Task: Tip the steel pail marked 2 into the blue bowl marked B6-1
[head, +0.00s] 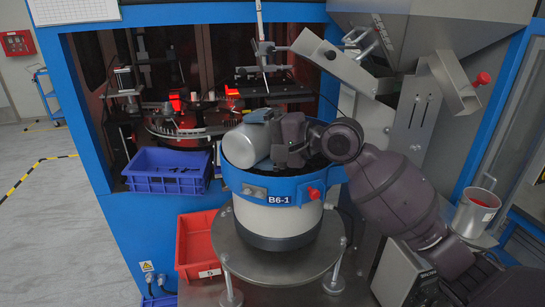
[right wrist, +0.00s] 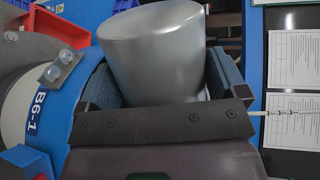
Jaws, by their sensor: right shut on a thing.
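The steel pail (head: 248,145) is tipped far over on its side, above and partly within the rim of the bowl marked B6-1 (head: 281,219). The bowl has a blue upper band and a white lower body. My right gripper (head: 291,138) is shut on the pail, over the bowl's opening. In the right wrist view the pail (right wrist: 155,55) sits between the two fingers, and the bowl (right wrist: 42,118) is at the left. The pail's mark and mouth are hidden, and I cannot see contents. My left gripper is not in view.
The bowl stands on a round steel plate (head: 253,262). A blue crate (head: 168,185) and a red bin (head: 188,262) are to its left. Another steel pail (head: 470,220) stands at the right. A steel chute (head: 345,70) hangs behind, near my arm.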

